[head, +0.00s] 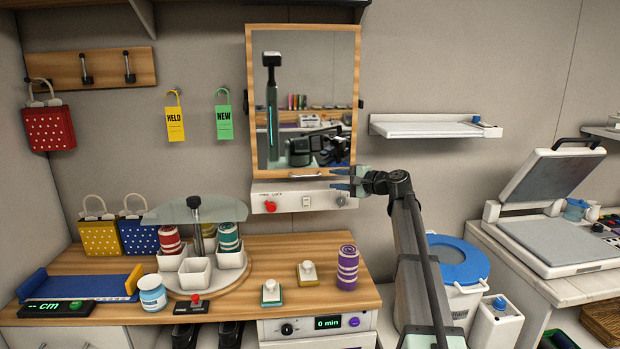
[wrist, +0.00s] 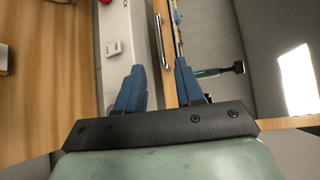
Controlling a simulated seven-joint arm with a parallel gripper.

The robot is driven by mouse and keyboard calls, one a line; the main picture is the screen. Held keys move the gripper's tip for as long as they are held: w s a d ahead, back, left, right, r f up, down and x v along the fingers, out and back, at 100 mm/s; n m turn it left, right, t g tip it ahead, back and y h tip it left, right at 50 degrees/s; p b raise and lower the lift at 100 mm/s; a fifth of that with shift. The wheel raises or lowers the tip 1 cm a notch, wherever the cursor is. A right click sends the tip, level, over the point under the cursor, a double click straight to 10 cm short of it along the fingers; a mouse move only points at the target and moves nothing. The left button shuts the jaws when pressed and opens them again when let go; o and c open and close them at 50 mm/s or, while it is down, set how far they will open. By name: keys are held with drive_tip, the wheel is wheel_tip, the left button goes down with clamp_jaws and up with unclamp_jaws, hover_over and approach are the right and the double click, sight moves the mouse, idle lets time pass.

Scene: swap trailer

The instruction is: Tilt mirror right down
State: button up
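A wood-framed mirror (head: 303,29) hangs on the wall at upper centre in the head view. A thin metal bar handle (head: 298,176) runs along its lower edge. My gripper (head: 335,179) is open and empty just below the mirror's lower right corner, its blue fingers pointing left. In the wrist view, the handle (wrist: 162,40) and the wooden frame edge (wrist: 173,35) lie ahead of my open gripper (wrist: 160,65), in line with the gap. The fingers look apart from the handle.
A white control box (head: 290,201) with a red knob, a switch and a grey knob sits directly under the mirror, close below my gripper. A wall shelf (head: 420,128) is to the right. The wooden counter (head: 250,325) below holds a carousel (head: 180,288), spools and other items.

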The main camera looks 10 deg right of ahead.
sight(309, 176)
drive_tip(key=x, duration=1.1)
drive_tip(key=shift+w+a, duration=0.15)
drive_tip(key=shift+c, duration=0.2)
clamp_jaws()
